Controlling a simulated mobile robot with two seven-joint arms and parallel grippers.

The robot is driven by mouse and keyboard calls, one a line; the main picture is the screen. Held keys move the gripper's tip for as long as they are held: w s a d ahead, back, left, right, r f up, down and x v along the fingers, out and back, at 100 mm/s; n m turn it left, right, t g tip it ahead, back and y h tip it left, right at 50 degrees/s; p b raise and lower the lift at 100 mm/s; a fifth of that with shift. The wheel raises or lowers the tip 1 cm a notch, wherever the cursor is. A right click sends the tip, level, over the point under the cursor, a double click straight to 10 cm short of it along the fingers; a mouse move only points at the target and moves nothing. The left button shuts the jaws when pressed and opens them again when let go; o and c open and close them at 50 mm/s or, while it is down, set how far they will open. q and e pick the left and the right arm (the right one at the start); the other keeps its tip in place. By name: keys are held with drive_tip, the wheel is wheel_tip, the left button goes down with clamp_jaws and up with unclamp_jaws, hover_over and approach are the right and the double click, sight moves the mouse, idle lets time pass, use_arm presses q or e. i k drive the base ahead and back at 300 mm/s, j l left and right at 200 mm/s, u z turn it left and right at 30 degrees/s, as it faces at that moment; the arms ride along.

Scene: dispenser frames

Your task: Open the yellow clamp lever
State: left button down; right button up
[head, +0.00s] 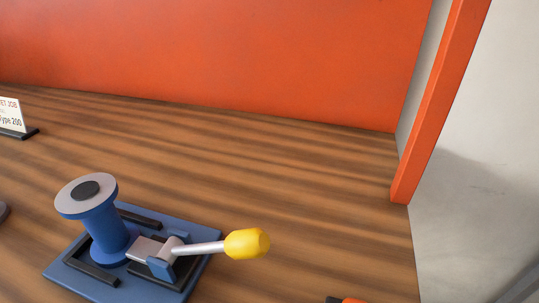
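The clamp lever is a silver rod ending in a yellow knob (247,243). It extends to the right, close to level, from a grey and blue pivot block (165,255). The block sits on a blue base plate (75,278) at the bottom left of the head view. A blue spool-shaped post (105,225) with a grey disc top stands on the plate, left of the lever. Neither gripper can be made out, and nothing is touching the lever.
The fixture stands on a brown wooden table (320,180). An orange panel (220,50) closes the back, with an orange post (430,120) at the right edge. A small sign (12,115) stands far left. A dark and orange piece (345,299) shows at the bottom edge.

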sight(252, 244)
drive_tip(key=k+l+z, duration=0.25)
drive_tip(key=k+l, duration=0.15)
drive_tip(key=l, duration=0.25)
drive_tip(key=k+l+z, duration=0.15)
drive_tip(key=l, duration=0.15)
